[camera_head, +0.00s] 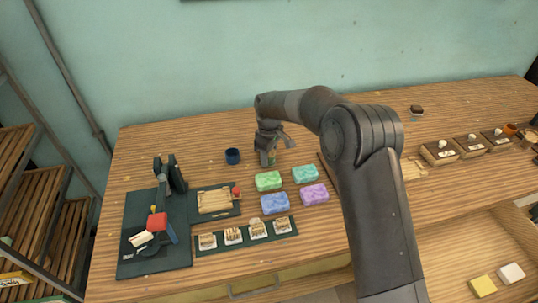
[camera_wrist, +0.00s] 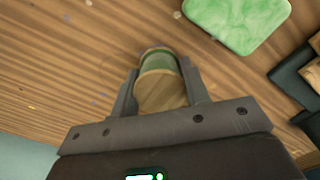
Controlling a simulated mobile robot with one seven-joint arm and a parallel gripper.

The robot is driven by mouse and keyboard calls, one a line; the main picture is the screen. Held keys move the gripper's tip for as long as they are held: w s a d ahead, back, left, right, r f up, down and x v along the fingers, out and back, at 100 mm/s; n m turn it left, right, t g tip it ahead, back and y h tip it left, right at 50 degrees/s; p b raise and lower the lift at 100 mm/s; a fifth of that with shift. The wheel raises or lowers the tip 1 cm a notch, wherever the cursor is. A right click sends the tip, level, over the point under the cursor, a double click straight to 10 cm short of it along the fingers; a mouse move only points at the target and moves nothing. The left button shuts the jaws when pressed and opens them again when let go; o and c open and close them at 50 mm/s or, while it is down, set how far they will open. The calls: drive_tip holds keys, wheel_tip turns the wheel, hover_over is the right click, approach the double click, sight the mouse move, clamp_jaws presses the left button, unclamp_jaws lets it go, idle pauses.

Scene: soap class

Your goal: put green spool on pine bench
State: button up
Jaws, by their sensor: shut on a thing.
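The green spool (camera_wrist: 161,62) has a green middle and pale wooden ends. My gripper (camera_wrist: 160,68) is shut on it, with one finger on each side, in the wrist view. In the head view my gripper (camera_head: 270,150) is over the wooden bench top (camera_head: 205,130), and a bit of the green spool (camera_head: 272,158) shows below it, behind the green soap bar. I cannot tell whether the spool touches the wood or hangs just above it.
Soap bars in green (camera_head: 268,181), teal (camera_head: 305,174), blue (camera_head: 275,203) and purple (camera_head: 314,194) lie in front of my gripper. A dark blue cup (camera_head: 232,156) stands to its left. Dark mats (camera_head: 140,208) hold tools and small boards. Bare wood lies behind the cup.

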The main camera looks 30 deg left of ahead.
drive_tip(key=o, duration=1)
drive_tip(key=shift+f, duration=0.1)
drive_tip(key=shift+c, duration=0.2)
wheel_tip(320, 180, up, 12)
drive_tip(key=shift+r, duration=0.2)
